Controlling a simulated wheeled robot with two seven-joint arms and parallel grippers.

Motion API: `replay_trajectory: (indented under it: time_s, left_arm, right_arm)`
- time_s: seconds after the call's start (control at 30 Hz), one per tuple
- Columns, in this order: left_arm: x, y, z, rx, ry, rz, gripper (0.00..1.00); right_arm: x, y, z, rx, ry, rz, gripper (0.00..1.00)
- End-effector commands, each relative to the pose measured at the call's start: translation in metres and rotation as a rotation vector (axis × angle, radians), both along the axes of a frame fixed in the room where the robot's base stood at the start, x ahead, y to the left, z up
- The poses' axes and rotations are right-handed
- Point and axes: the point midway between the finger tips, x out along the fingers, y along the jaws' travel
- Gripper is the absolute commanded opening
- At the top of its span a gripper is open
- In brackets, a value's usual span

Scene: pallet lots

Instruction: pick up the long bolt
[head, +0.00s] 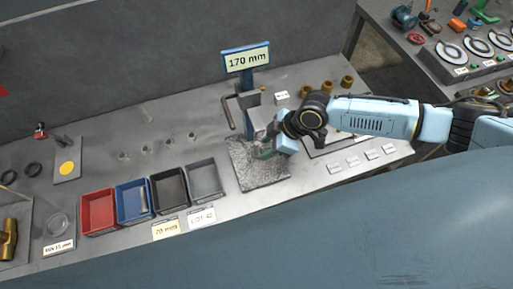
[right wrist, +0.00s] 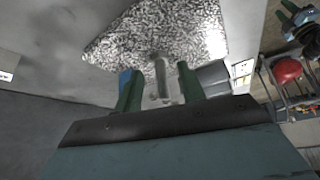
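My right gripper (head: 266,153) is low over a speckled grey mat (head: 248,176) in the head view. In the right wrist view its two green fingers (right wrist: 160,88) are apart. A grey metal bolt (right wrist: 161,80) shows between the fingers, with a visible gap on each side. The speckled mat also shows behind it in the right wrist view (right wrist: 190,35). In the head view the bolt is hidden by the gripper, and I cannot tell its length. My left gripper is not in view.
Red (head: 97,231), blue (head: 131,219), black (head: 183,204) and grey (head: 220,194) bins stand left of the mat. A "170 mm" sign (head: 246,60) stands behind it. Brass pieces (head: 347,82) and small white labels (head: 353,161) are to the right.

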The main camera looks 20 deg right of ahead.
Motion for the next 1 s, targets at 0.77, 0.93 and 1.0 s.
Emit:
replay_trajectory:
  time_s: [0.77, 0.93, 1.0]
  left_arm:
    - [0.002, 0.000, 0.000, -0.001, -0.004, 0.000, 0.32]
    - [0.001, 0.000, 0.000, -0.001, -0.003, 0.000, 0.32]
    - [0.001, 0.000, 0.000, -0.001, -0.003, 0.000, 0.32]
  right_arm:
    - [0.015, 0.040, -0.026, 0.001, 0.000, 0.000, 0.23]
    - [0.015, 0.040, -0.026, 0.001, 0.000, 0.000, 0.00]
    - [0.015, 0.040, -0.026, 0.001, 0.000, 0.000, 0.00]
